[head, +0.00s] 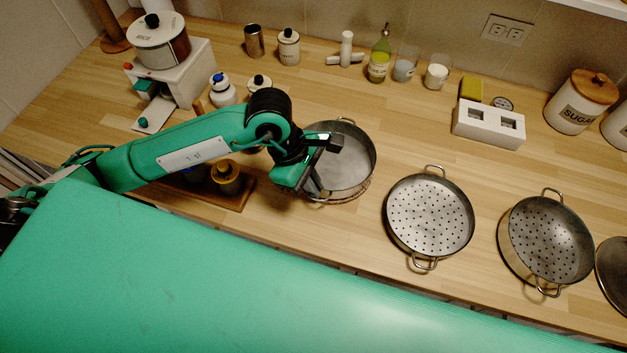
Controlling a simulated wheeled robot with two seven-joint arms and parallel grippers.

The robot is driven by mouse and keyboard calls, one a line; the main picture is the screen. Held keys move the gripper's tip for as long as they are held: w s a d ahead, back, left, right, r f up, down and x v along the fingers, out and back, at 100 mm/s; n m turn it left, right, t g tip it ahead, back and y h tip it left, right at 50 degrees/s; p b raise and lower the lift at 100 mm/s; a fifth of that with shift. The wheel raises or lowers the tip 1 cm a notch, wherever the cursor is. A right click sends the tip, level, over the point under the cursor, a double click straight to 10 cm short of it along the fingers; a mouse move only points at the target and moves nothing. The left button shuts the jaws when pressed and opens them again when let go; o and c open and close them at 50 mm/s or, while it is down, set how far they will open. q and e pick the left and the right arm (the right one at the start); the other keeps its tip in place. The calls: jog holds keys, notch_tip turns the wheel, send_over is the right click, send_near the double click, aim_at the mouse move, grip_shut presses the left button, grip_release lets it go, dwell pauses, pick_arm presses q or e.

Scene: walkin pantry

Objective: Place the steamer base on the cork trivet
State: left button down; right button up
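The steamer base (350,160) is a round metal pan with a plain, unperforated inside and a loop handle at its far rim. It stands near the middle of the counter and looks level. A thin brownish edge (352,194) shows under its near right side; it may be the cork trivet, mostly hidden by the pan. My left gripper (318,186) points down at the near left rim of the pan, by the near handle. The fingers are dark and partly hidden, so I cannot tell whether they hold it. My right gripper is out of view.
Two perforated steamer pans (430,214) (548,240) stand to the right, with a metal lid (615,272) at the right edge. A wooden board (238,200) with jars lies left of the base. A white block (488,125), glasses and canisters line the back.

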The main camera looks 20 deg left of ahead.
pick_arm(q)
jog(key=c, duration=1.6)
grip_release()
jog(key=shift+r, duration=0.2)
jog(key=b+v, duration=0.3)
jog(key=v, duration=0.8)
jog(key=shift+a+r, duration=0.15)
jog(key=shift+r, duration=0.2)
